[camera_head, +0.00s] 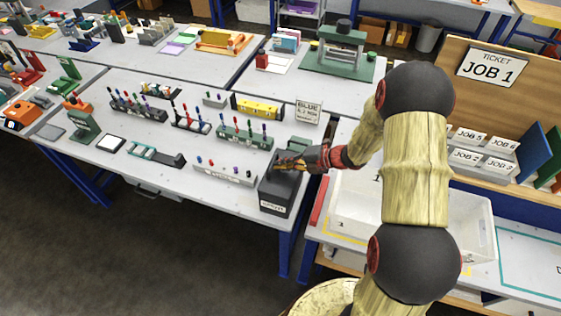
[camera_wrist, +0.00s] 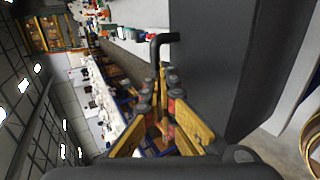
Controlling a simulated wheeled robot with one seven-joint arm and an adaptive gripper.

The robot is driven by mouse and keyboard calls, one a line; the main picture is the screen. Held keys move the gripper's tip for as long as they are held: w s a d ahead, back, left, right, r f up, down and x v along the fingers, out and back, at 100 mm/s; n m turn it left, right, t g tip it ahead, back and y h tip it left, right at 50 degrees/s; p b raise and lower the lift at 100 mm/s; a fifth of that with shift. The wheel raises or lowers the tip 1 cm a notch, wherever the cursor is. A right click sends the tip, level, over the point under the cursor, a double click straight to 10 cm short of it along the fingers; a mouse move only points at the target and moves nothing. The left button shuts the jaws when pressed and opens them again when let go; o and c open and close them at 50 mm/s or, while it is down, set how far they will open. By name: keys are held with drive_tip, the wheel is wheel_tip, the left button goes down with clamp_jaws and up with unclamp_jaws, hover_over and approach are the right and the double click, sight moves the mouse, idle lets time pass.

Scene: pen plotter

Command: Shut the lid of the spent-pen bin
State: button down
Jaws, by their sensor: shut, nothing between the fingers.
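The spent-pen bin (camera_head: 276,197) is a dark grey box with a white label low on its front, at the front right corner of the long table. Its dark lid (camera_wrist: 210,60) fills the right of the wrist view as a flat panel and appears to lie across the bin's top. Whether it is fully seated cannot be told. A black hooked handle (camera_wrist: 161,39) stands out from the lid's edge. My gripper (camera_head: 284,162) is just above the bin's top, pointing left. In the wrist view its yellow fingers (camera_wrist: 162,90) are shut and empty, close to the handle.
A pen rack (camera_head: 225,174) stands left of the bin, with more racks (camera_head: 245,138) behind it. A sign card (camera_head: 308,111) stands behind. A large white tray (camera_head: 480,222) is right of the bin, partly behind my arm. Open floor lies in front.

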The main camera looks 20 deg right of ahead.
drive_tip(key=r+p+v, duration=0.1)
drive_tip(key=p+v, duration=0.2)
drive_tip(key=v, duration=1)
drive_tip(key=shift+p, duration=0.35)
drive_tip(key=shift+r+n, duration=0.1)
drive_tip(key=shift+n, duration=0.2)
drive_tip(key=s+a+n+g+h+b, duration=0.1)
drive_tip(key=s+a+n+g+h, duration=0.15)
drive_tip(key=s+n, duration=0.7)
drive_tip(key=s+a+n+g+h+b, duration=0.1)
drive_tip(key=s+n+g, duration=0.35)
drive_tip(key=n, duration=0.95)
drive_tip(key=s+a+r+n+t+h+b, duration=0.2)
drive_tip(key=s+r+n+t+h+b, duration=0.1)
drive_tip(key=s+r+n, duration=0.2)
drive_tip(key=s+a+r+n+t+h+b, duration=0.2)
drive_tip(key=s+a+r+n+h+b, duration=0.1)
drive_tip(key=r+n, duration=0.7)
drive_tip(key=s+n+b, duration=0.1)
drive_tip(key=n, duration=0.3)
drive_tip(key=shift+s+t, duration=0.35)
drive_tip(key=shift+t, duration=0.05)
